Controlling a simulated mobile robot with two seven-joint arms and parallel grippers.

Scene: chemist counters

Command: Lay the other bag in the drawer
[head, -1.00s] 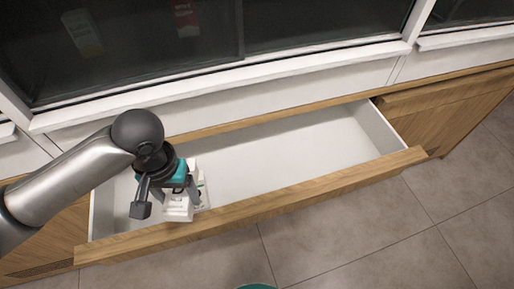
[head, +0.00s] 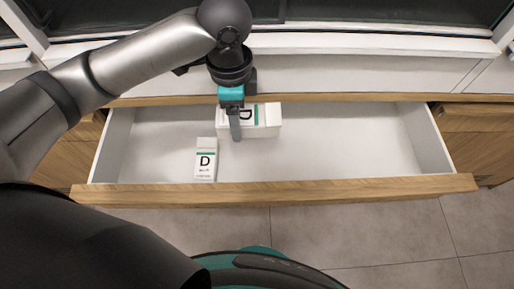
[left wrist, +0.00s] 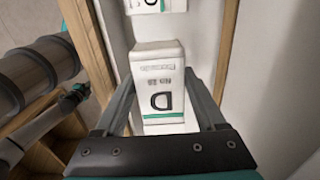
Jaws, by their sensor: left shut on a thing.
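Two white bags, each with a black D and a green band, show in the open drawer (head: 330,150). One bag (head: 205,161) lies at the drawer's front, left of its middle, apart from my gripper. My left gripper (head: 242,118) is shut on the other bag (head: 268,121), over the back part of the drawer. In the left wrist view the held bag (left wrist: 160,88) sits between the fingers, and the front bag (left wrist: 158,5) shows at the top edge. I cannot tell whether the held bag touches the drawer floor.
The right half of the drawer is empty, and so is its far left. The wooden drawer front (head: 340,190) runs along the near side. A white window sill (head: 370,45) stands behind the counter.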

